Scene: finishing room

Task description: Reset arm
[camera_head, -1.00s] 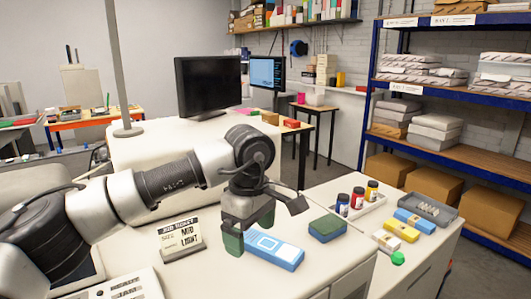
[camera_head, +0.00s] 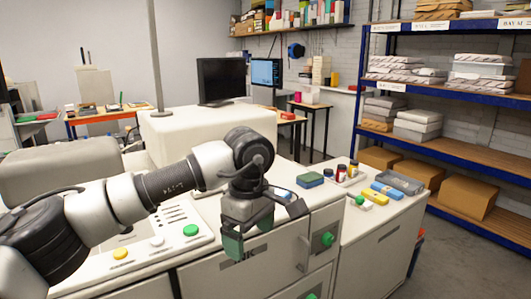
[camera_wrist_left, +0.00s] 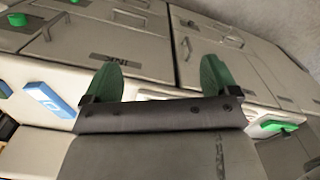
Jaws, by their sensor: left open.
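My left gripper (camera_head: 249,234) hangs from my left arm in front of the white cabinet, with its green-tipped fingers apart and nothing between them. The left wrist view shows the same two green fingertips (camera_wrist_left: 160,78) spread apart and empty, with cabinet fronts beyond them. My right gripper is in neither view.
A white cabinet (camera_head: 225,278) with a green knob (camera_head: 327,239) stands close behind the gripper. A button panel (camera_head: 150,245) is beside my arm. The counter holds a green-and-blue block (camera_head: 310,180), small jars (camera_head: 341,174) and a grey tray (camera_head: 400,183). Floor shows at right.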

